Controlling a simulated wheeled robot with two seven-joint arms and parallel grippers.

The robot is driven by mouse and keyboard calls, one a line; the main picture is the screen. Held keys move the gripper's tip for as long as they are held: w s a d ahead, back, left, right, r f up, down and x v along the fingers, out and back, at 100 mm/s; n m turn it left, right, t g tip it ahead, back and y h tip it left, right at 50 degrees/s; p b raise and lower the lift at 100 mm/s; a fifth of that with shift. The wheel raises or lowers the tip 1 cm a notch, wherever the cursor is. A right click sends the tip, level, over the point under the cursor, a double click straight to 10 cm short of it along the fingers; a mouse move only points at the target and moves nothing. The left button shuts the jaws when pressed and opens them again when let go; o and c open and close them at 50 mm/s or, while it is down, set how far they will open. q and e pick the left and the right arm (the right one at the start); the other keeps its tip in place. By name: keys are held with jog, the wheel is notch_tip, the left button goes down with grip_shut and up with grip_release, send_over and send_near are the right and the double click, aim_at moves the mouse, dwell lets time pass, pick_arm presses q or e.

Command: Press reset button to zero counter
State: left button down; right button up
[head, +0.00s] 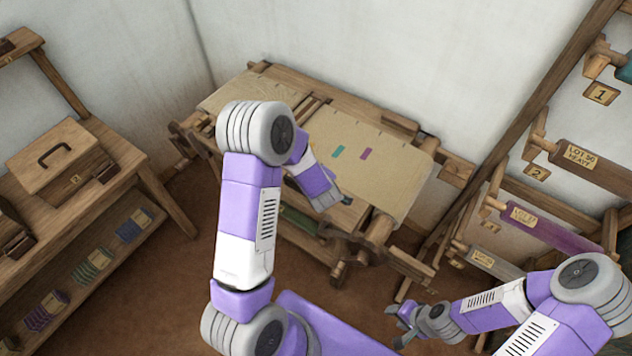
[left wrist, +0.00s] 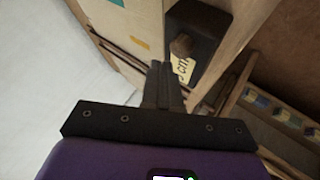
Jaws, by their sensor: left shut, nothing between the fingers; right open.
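My left gripper (head: 345,200) is over the front part of the loom (head: 385,150), with its fingers together and empty. In the left wrist view its shut fingertips (left wrist: 160,72) point at a dark box (left wrist: 212,22) with a round brown knob (left wrist: 181,45). A pale yellow label (left wrist: 183,66) with partly hidden lettering sits below the knob, right beside the fingertips. I cannot tell whether the fingers touch it. The box may be the counter; no digits are readable. In the head view my left arm hides part of the loom. My right gripper (head: 400,322) is open and empty, low and away from the loom.
A wooden bench (head: 135,165) with a lidded box (head: 52,155) stands at the left. A rack of labelled rollers (head: 555,225) stands at the right. Brown floor (head: 130,290) is clear between bench and loom.

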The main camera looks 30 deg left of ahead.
dwell(0.4)
pick_arm(q)
jog(key=shift+f+b, duration=0.45)
jog(key=shift+f+b, duration=0.55)
dwell(0.6)
jog(key=shift+r, duration=0.1)
dwell(0.3)
jog(key=shift+r+p, duration=0.8)
jog(key=shift+r, duration=0.1)
notch_tip(320, 180, up, 5)
jog(key=p, duration=0.4)
